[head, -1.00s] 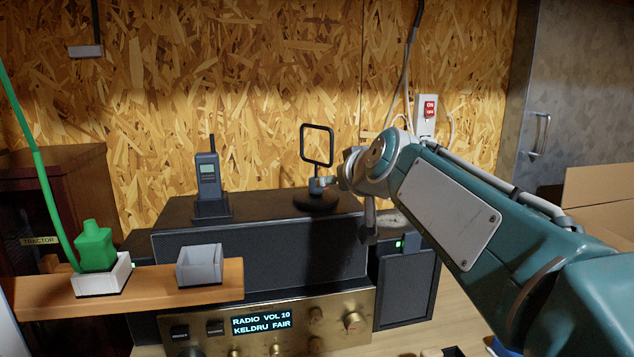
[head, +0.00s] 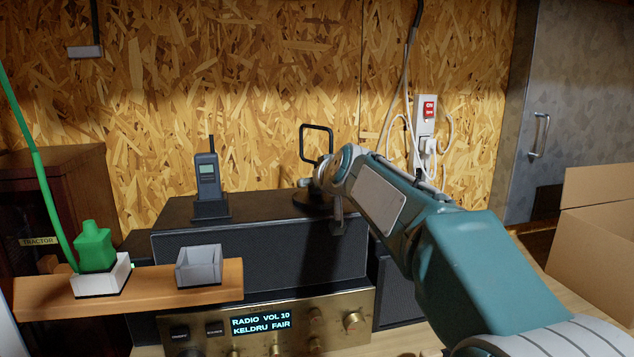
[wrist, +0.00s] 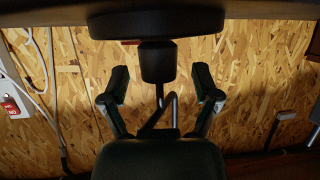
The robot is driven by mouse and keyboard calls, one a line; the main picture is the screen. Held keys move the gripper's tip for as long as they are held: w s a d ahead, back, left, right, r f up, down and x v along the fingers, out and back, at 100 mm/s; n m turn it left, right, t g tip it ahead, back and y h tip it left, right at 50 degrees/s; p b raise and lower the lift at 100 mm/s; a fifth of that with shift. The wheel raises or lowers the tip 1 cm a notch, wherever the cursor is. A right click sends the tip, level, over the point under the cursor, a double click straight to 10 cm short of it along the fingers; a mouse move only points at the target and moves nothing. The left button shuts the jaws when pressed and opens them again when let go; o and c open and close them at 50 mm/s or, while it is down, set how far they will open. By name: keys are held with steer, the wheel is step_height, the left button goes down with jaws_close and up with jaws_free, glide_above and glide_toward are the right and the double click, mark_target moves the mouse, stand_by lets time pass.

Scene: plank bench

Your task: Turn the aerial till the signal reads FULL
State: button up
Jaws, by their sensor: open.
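The aerial (head: 317,128) is a dark square loop on a short stem and round base, upright on the black cabinet. My arm hides its lower right part. The radio's display (head: 261,324) reads "RADIO VOL 10" and "KELDRU FAIR". My gripper (head: 306,183) is at the aerial's stem, mostly hidden in the head view. In the wrist view, which looks upside down, my open gripper (wrist: 161,82) has one finger on each side of the aerial's stem (wrist: 158,62), with gaps showing on both sides. The aerial's base (wrist: 155,22) is at the top of that view.
A handset (head: 207,180) stands on the cabinet (head: 250,253) left of the aerial. A wooden shelf (head: 160,296) holds a green bottle (head: 95,248) and a grey tray (head: 199,266). A wall switch (head: 427,112) with cables is at right. A cardboard box (head: 600,225) stands far right.

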jaws_close()
steer(key=shift+a+f+m+t+h, duration=0.1)
steer(key=shift+m+t+h, duration=0.2)
steer(key=shift+m+h, duration=0.55)
stand_by(0.7)
steer(key=shift+h, duration=0.35)
steer(key=shift+a+m+h, duration=0.2)
steer(key=shift+m+h, duration=0.8)
steer(key=shift+m, duration=0.05)
steer(key=shift+f+m+h, duration=0.1)
steer(key=shift+m+h, duration=1.1)
steer(key=shift+h, duration=0.2)
jaws_free()
steer(key=shift+a, duration=0.15)
